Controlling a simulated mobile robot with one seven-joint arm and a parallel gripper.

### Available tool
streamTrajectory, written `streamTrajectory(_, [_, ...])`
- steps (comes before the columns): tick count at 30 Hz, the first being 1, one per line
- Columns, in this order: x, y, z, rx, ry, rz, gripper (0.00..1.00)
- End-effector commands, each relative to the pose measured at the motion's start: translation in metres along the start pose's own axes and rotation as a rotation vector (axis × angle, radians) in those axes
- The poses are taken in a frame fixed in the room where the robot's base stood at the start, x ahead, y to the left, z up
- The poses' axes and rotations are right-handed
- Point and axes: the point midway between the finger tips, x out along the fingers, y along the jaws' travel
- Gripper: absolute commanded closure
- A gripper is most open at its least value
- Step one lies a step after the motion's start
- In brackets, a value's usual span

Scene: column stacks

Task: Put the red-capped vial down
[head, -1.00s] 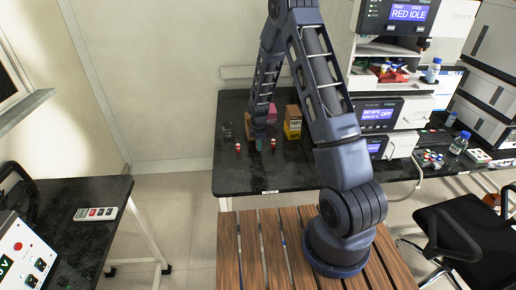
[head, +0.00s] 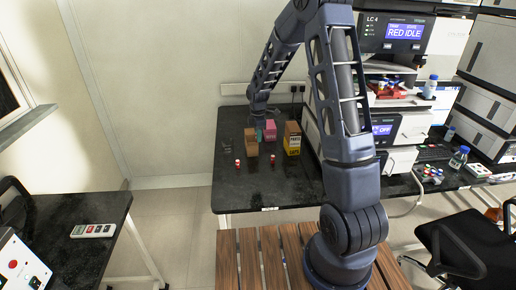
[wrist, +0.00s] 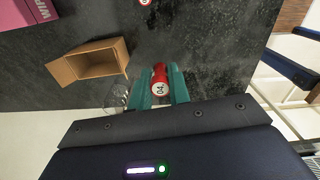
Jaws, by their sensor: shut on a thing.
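The red-capped vial (wrist: 160,79) is between the teal fingers of my gripper (wrist: 163,86) in the wrist view. Its cap faces the camera and carries a pale label that reads 04. My gripper is shut on it. In the head view my gripper (head: 259,130) is at the back of the black table, behind the small cardboard box. The held vial is hidden there. I cannot tell whether its base touches the table. Two other red-capped vials stand on the table in front, one left (head: 237,163) and one right (head: 273,160).
An open cardboard box (wrist: 92,62) lies left of my gripper, with a clear glass vessel (wrist: 115,98) close by the left finger. A pink box (head: 270,130) and a yellow-black box (head: 292,139) stand on the table (head: 265,190). Its front part is clear.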

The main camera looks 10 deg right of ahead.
Motion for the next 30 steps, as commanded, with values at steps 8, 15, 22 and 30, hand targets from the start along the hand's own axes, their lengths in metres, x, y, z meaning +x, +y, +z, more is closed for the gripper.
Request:
streamTrajectory(8, [-0.042, 0.001, 0.000, 0.000, 0.001, 0.002, 1.00])
streamTrajectory(15, [-0.050, 0.000, 0.000, 0.000, 0.000, -0.001, 1.00])
streamTrajectory(22, [-0.051, 0.004, -0.014, -0.020, 0.000, -0.001, 1.00])
streamTrajectory(30, [-0.057, 0.025, -0.103, -0.148, 0.000, 0.000, 1.00])
